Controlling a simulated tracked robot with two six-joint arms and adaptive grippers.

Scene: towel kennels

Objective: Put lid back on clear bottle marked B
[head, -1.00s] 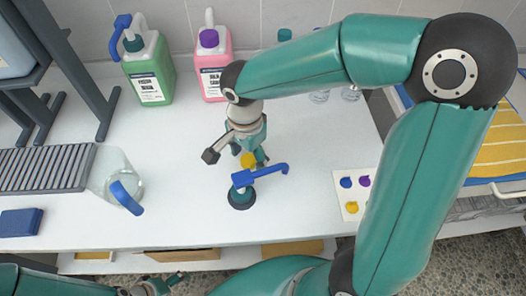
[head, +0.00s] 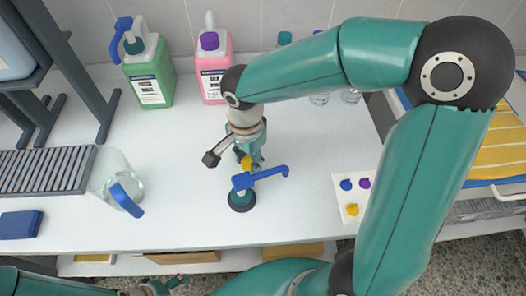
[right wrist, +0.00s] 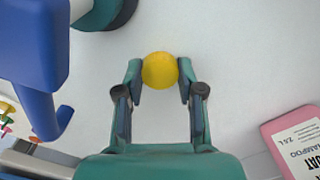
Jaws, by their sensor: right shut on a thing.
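A round yellow thing (right wrist: 160,70), which looks like a lid, sits between the fingertips of my right gripper (right wrist: 160,78). The gripper is shut on it. In the head view, the right gripper (head: 248,153) points down over the middle of the table, with the yellow thing (head: 246,165) at its tips, just behind a blue-armed device. Clear bottles (head: 320,98) (head: 351,96) stand at the back, mostly hidden by my right arm; no B mark can be read. My left gripper (head: 165,286) is low at the bottom edge, too small to judge.
The device with a blue arm (head: 262,176) on a dark round base (head: 242,201) stands close in front of the right gripper. A clear jug (head: 112,172) is at left, green (head: 150,75) and pink (head: 214,75) jugs behind. A white card (head: 350,197) with coloured spots lies right.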

